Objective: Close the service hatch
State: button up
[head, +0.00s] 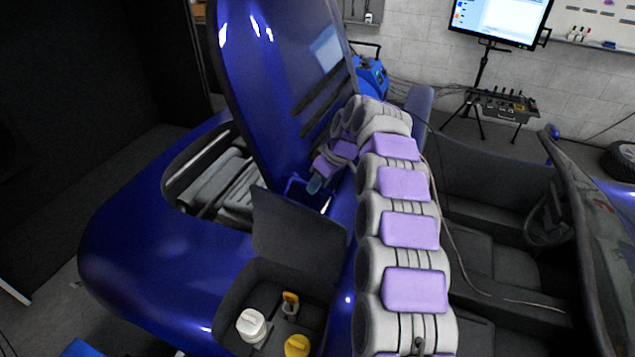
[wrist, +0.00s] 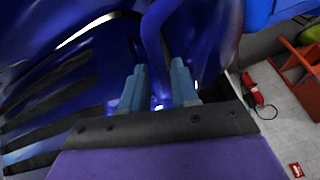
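A large glossy blue panel (head: 275,75) with dark slots stands raised on the blue car body, above an open bay (head: 215,185) with grey parts. A smaller dark lid (head: 300,235) stands upright behind a dark recess with a white cap (head: 252,325) and yellow caps. I cannot tell for certain which one is the service hatch. My gripper (head: 314,185) is low beside the raised panel, near a thin blue bar (head: 295,184). In the wrist view my gripper (wrist: 158,92) has its fingers apart, with a blue curved bar (wrist: 153,45) running between or just beyond them; contact is unclear.
The open cabin with seats (head: 490,265) and a steering wheel (head: 548,220) lies to the right. A blue machine (head: 371,76), a monitor (head: 500,18) on a stand and a control box (head: 503,104) stand behind. Dark floor is clear at the left.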

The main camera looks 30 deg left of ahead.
grip_shut()
dwell(0.5)
